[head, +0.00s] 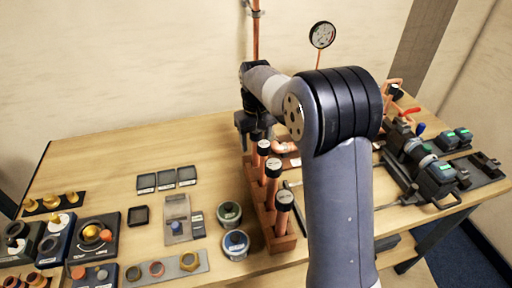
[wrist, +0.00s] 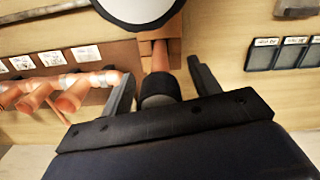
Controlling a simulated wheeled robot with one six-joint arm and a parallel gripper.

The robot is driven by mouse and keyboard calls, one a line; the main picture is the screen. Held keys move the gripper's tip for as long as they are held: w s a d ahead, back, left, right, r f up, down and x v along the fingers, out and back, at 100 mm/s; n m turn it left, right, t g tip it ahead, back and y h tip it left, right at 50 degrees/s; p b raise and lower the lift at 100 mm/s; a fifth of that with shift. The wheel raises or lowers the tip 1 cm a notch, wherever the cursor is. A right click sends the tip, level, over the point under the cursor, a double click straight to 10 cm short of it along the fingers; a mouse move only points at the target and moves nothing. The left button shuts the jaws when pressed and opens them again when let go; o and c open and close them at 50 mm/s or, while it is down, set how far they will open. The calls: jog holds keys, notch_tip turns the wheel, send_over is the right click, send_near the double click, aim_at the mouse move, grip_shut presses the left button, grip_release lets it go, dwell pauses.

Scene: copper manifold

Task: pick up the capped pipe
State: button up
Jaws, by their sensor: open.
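Several copper pipes with dark caps and pale tops stand in a wooden rack (head: 262,215) in the head view. The front capped pipe (head: 283,212) is nearest, with a middle one (head: 272,188) and a back one (head: 262,161) behind it. My gripper (head: 246,143) is at the rack's far end, partly hidden by my arm. In the wrist view my gripper (wrist: 161,73) is open, its fingers either side of a dark-capped pipe (wrist: 159,88). Contact cannot be told. Another cap's large white round top (wrist: 142,8) shows close by at the upper edge.
Jars (head: 236,243), small square trays (head: 168,179) and fittings on stands (head: 92,236) lie left of the rack. Clamping machinery (head: 420,165) stands at the right. Copper fittings (wrist: 66,97) lie left of my fingers. A dial gauge (head: 322,35) rises behind.

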jog(key=shift+f, duration=0.8)
jog(key=shift+c, duration=0.5)
jog(key=c, duration=1)
